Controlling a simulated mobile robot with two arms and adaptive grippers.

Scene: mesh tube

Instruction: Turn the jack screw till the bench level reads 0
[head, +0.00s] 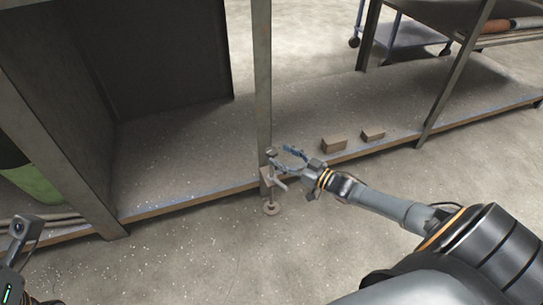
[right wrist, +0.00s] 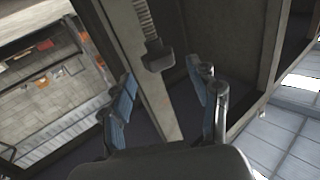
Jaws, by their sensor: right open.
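The jack screw (head: 270,190) stands at the foot of the middle bench leg (head: 262,95), with a round foot on the floor and a small bar sticking out. In the right wrist view a ribbed rod (right wrist: 144,18) ends in a dark block (right wrist: 157,57) against a post; I cannot tell which jack part this is. My right gripper (head: 283,158) is open and empty beside the leg, just above the jack. Its blue-padded fingers (right wrist: 165,90) stand apart with the post showing between them. I cannot make out the bench level or its reading. Only part of my left arm shows, at the lower left.
Two small brown blocks (head: 334,144) (head: 373,134) lie on the low shelf (head: 350,105) right of the leg. A wheeled cart (head: 405,35) stands behind. A green container (head: 30,180) is at the left. The floor (head: 200,250) in front is clear.

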